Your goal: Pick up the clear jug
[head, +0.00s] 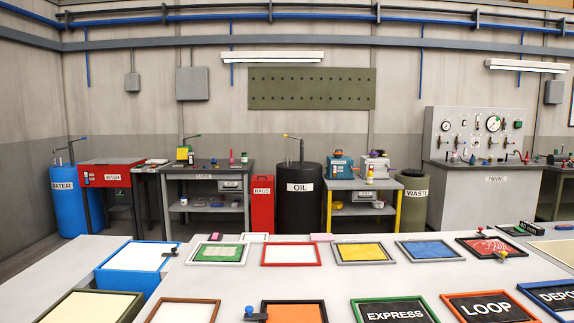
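I cannot make out a clear jug in the head view. Small bottles and boxes stand on the far benches, too small to tell whether one is a jug. Neither of my grippers is in view.
A wide pale table (220,276) with coloured framed panels fills the foreground. Behind it stand a blue WATER barrel (68,205), a red WASH bench (108,173), a red RAGS bin (262,205), a black OIL drum (300,212) and a grey gauge console (480,200).

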